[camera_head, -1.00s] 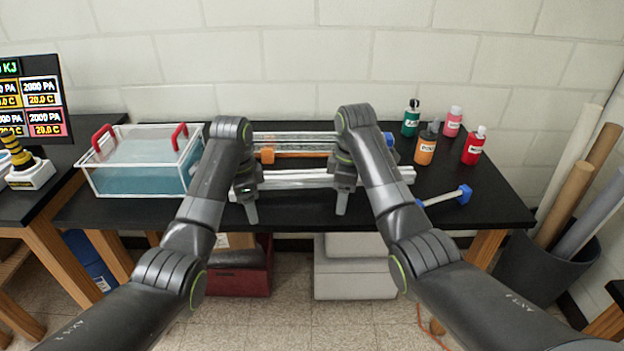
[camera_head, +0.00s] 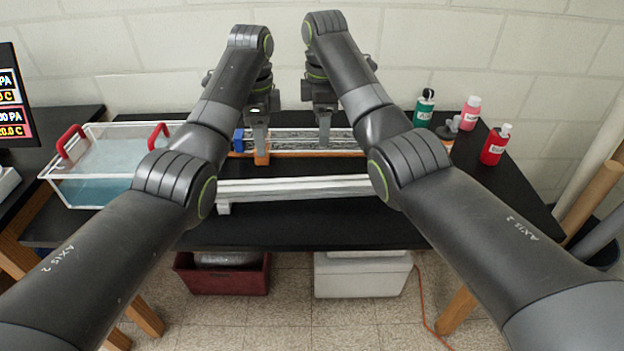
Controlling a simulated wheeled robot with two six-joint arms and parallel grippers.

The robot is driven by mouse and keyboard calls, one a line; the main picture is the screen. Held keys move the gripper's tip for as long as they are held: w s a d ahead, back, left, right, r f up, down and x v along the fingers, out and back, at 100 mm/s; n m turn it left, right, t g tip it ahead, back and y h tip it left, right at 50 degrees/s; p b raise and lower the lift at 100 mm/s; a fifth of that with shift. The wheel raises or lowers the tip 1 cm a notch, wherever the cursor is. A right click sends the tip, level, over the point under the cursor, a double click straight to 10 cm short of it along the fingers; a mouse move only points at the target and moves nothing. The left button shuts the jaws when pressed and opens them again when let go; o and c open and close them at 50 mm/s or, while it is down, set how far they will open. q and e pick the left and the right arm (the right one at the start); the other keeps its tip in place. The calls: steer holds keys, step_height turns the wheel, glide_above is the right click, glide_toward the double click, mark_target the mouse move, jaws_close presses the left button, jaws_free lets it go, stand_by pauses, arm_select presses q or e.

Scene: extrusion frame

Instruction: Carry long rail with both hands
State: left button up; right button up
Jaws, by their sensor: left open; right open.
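A long silver rail (camera_head: 290,188) lies across the black table, in front of a second assembly of silver rails (camera_head: 300,137) with an orange strip (camera_head: 310,154) along its front. I cannot tell which of them the task means. My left gripper (camera_head: 260,150) is open, pointing down in front of the left end of the rear rails, at an orange block (camera_head: 262,158). My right gripper (camera_head: 323,135) is open above or at the rear rails; contact cannot be told. My arms hide both ends of the front rail in part.
A clear tank with red handles (camera_head: 110,165) stands at the left. Green (camera_head: 425,108), pink (camera_head: 467,114) and red (camera_head: 495,145) bottles stand at the right. A blue block (camera_head: 238,141) sits by the rear rails' left end. The table's front strip is clear.

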mark_target(321, 181)
arm_select(q)
steer(key=f, duration=1.7)
steer(key=shift+s, duration=0.4)
arm_select(e)
steer(key=f, duration=1.7)
steer(key=shift+s, duration=0.4)
arm_select(q)
jaws_close()
arm_select(e)
jaws_close()
arm_select(q)
steer(key=shift+r, duration=0.1)
